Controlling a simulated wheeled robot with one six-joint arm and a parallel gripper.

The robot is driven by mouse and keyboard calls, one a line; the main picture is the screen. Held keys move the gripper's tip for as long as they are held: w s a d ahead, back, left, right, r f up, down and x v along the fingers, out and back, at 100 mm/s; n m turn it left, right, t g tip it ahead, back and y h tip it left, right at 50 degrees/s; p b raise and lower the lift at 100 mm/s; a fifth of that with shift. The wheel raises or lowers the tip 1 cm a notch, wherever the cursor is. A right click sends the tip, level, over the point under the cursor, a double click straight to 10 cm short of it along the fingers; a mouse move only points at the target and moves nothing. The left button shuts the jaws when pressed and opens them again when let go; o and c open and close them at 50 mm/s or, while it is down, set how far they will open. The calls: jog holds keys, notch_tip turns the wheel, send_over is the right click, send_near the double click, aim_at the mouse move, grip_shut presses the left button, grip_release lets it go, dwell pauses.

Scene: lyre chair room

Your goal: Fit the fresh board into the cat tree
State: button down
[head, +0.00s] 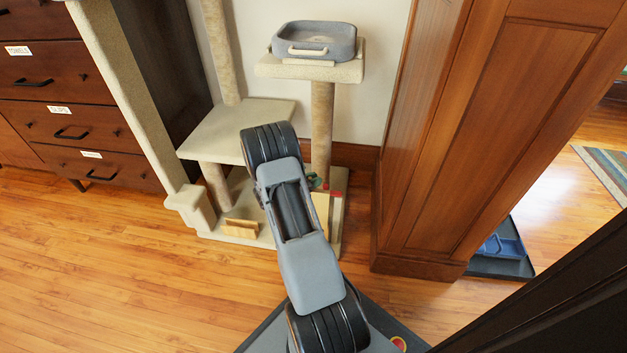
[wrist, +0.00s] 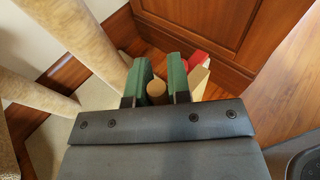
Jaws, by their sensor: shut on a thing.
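The cat tree (head: 225,132) stands against the wall in the head view, with beige carpeted platforms and posts. My gripper (head: 314,182) is low near its right post, largely hidden behind my arm. In the wrist view its green fingers (wrist: 156,85) are shut on a tan, round-ended piece (wrist: 157,92). I cannot tell whether this piece belongs to a board. A pale board-like piece (wrist: 200,78) and a red piece (wrist: 196,59) lie just right of the fingers. The pale piece (head: 321,208) also shows beside my arm, above the tree's base.
A grey pet bed (head: 314,40) sits on the top platform. A small wooden holder (head: 241,228) stands on the tree's base. Wooden drawers (head: 60,122) are at left, a wood-panelled pillar (head: 480,140) close at right. The floor (head: 120,270) at front left is clear.

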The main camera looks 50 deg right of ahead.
jog(key=shift+f+b, duration=1.2)
jog(key=shift+f, duration=1.2)
jog(key=c, duration=1)
grip_release()
jog(key=shift+a+r, duration=0.1)
jog(key=shift+p+v, duration=2.5)
jog(key=shift+v, duration=4.3)
